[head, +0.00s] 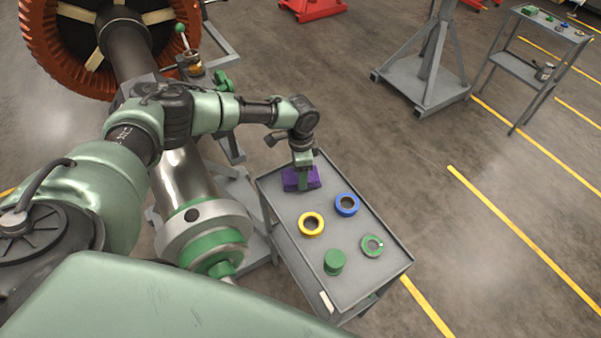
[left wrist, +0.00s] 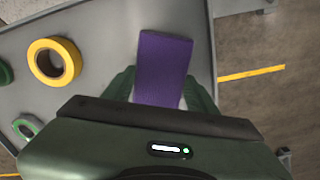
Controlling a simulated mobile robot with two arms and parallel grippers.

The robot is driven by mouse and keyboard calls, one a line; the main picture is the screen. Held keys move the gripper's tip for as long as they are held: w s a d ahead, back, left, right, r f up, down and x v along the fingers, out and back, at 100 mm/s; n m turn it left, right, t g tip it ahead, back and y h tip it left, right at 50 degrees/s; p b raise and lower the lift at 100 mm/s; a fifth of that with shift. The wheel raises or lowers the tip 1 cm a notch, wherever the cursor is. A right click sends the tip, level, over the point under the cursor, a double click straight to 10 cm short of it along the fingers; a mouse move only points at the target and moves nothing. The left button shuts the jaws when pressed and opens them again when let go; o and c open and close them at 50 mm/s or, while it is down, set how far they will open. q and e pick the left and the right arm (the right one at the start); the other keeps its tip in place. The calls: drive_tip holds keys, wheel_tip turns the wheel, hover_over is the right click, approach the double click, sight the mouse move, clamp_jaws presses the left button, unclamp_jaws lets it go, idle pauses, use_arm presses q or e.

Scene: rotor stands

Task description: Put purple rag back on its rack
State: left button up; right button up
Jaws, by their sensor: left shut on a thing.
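The purple rag (head: 291,180) is a folded block at the far left end of the grey cart top (head: 365,278). My left gripper (head: 303,178) comes down on it from above and is shut on it. In the left wrist view the rag (left wrist: 162,66) sits between the two green fingers of my left gripper (left wrist: 161,88). Whether the rag touches the cart top or is slightly above it, I cannot tell. My right gripper is not in view. I cannot pick out the rag's rack with certainty.
The cart also holds a yellow tape roll (head: 311,224), a blue roll (head: 347,204), a green roll (head: 372,246) and a green cylinder (head: 334,262). A large rotor (head: 182,175) on a stand is at left. A second cart (head: 545,30) stands far right. Floor right of the cart is clear.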

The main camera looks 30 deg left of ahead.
use_arm(q)
drive_tip(key=shift+f, duration=0.4)
drive_tip(key=shift+f, duration=0.15)
drive_tip(key=o, duration=1.3)
drive_tip(key=shift+r, duration=0.2)
drive_tip(key=shift+r+b, duration=0.75)
drive_tip(key=shift+r, duration=5.25)
